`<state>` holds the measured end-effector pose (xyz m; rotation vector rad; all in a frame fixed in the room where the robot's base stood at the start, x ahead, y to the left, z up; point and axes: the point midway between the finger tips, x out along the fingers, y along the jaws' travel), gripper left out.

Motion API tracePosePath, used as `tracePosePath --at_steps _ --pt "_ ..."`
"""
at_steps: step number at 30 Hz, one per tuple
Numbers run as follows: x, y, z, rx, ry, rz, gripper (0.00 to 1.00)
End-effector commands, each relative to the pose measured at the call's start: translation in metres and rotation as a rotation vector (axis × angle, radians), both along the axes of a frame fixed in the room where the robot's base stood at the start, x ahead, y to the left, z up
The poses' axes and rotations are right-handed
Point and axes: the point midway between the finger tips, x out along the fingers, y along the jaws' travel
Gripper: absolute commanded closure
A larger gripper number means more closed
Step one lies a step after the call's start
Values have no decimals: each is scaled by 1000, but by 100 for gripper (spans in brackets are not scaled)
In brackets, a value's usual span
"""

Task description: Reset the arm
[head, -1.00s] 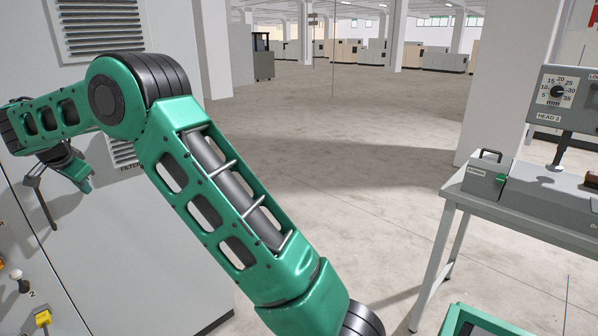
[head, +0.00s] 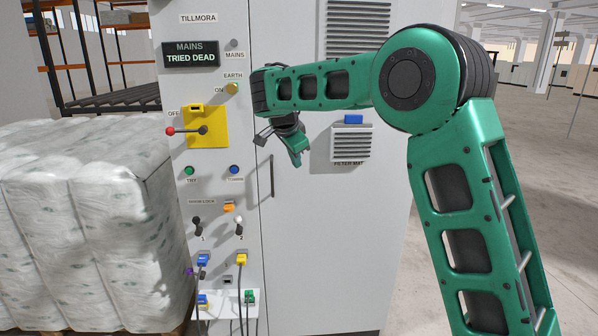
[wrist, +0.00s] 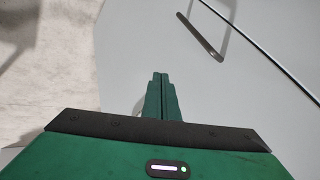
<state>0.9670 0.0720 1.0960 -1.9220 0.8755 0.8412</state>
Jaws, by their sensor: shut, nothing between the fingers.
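My green arm reaches in from the right in the head view, bent at a large round joint, with its forearm across the front of the grey cabinet (head: 300,230). My gripper (head: 297,160) points downward in front of the cabinet, below the forearm's left end. In the wrist view the two green fingers of my gripper (wrist: 161,78) are together with nothing between them. The gripper appears apart from the cabinet's dark door handle (head: 272,176), which also shows in the wrist view (wrist: 203,38).
The cabinet's left panel carries a yellow switch plate (head: 205,140) with a red-tipped lever, a display (head: 190,55) reading "MAINS TRIED DEAD", and several plugs with cables. Wrapped white bales (head: 85,220) stand at left. Open floor (head: 560,190) lies at right.

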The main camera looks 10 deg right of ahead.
Motion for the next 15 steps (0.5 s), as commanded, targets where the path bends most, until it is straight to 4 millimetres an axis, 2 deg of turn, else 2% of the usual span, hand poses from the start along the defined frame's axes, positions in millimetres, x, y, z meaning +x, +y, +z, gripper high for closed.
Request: tracePosePath --at_steps 5,8,11,14,15 --pt "-7 7 12 1 0 2 100" --pt "-15 -5 16 -13 14 10 100" --pt "-33 -37 18 -46 52 33 100" --pt "-67 -84 19 -89 119 75 100" --pt "-84 -105 18 -105 153 94 100"
